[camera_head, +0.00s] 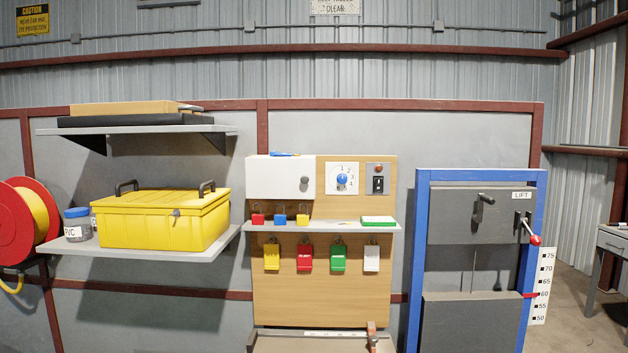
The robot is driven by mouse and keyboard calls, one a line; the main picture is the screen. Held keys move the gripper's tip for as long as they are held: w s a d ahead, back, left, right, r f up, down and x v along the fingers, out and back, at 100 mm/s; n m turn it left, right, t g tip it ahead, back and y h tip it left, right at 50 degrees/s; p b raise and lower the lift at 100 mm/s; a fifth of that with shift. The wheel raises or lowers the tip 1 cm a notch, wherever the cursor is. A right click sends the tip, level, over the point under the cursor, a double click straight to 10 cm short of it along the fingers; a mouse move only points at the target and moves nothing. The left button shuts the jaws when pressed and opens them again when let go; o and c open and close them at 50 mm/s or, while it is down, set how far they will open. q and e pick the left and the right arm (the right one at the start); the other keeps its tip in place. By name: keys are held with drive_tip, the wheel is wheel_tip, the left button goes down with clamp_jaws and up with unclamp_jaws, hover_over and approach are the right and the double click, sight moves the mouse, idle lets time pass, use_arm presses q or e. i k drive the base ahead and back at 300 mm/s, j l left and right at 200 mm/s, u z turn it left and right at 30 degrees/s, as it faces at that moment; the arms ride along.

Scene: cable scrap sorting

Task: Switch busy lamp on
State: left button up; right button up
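A small grey switch plate (370,179) is fixed on the upper right of the wooden board. It carries a round dull red lamp (378,168) at its top and a black switch (378,185) below it. The lamp shows no clear glow. The switch is too small to tell which way it is set. Neither of my grippers is in view.
Left of the switch plate are a blue dial (342,180) and a white cabinet (279,178). Below, a narrow shelf (335,227) holds padlocks and a green pad (378,220). Coloured tags hang underneath. A blue-framed lift (418,260) stands right; a yellow toolbox (150,228) sits left.

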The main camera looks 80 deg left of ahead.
sight(378, 183)
drive_tip(key=u, duration=2.05)
